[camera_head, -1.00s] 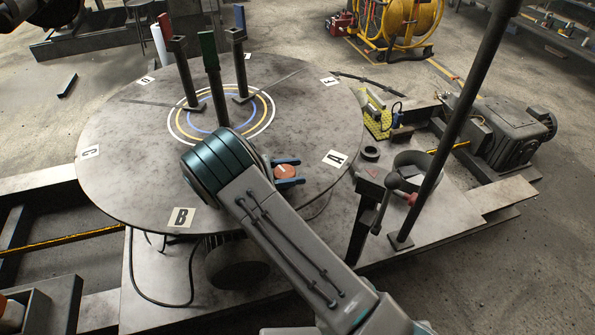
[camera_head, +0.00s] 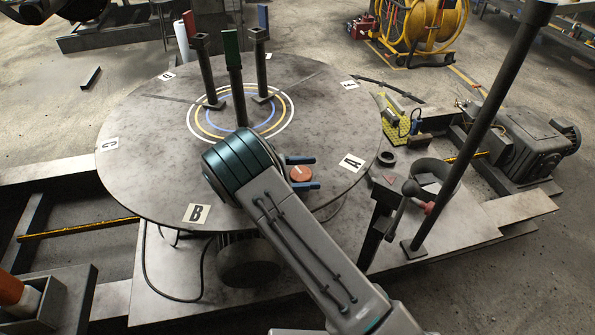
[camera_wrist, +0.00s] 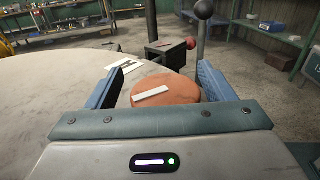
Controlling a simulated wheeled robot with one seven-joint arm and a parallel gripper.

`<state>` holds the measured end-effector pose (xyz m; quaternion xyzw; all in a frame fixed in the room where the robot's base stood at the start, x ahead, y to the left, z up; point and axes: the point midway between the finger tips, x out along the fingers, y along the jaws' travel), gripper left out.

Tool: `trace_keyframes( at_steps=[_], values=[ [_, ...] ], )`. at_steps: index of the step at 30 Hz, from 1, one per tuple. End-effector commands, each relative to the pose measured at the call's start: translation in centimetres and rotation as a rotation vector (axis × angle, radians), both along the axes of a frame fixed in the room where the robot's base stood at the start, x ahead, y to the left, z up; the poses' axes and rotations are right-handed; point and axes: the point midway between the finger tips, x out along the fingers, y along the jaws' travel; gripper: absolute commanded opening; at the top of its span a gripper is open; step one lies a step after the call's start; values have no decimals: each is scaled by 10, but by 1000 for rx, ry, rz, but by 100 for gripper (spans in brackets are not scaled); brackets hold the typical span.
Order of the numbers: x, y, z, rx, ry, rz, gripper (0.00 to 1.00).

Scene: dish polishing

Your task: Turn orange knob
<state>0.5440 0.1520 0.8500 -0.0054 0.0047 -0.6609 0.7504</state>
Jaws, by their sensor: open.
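The orange knob (camera_head: 300,174) is a round disc with a white bar mark on top, near the edge of the round table (camera_head: 150,150), close to label A. In the wrist view the knob (camera_wrist: 166,91) lies between my two blue fingers, with its white bar (camera_wrist: 151,95) slightly tilted. My gripper (camera_head: 304,173) is open, with one finger on either side of the knob; the gaps show no clear contact. The near edge of the knob is hidden behind the gripper body in the wrist view.
Three upright posts with coloured tops, including a green one (camera_head: 231,60), stand on the table. A black ball lever (camera_head: 410,188) and a slanted dark pole (camera_head: 480,125) stand to the right. A motor (camera_head: 535,140) sits further right.

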Motion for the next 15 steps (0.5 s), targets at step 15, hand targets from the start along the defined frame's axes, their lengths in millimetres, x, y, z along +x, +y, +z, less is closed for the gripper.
trace_keyframes(
  at_steps=[15],
  values=[
    [-8, 96, -2, 3, -3, -3, 76]
  ],
)
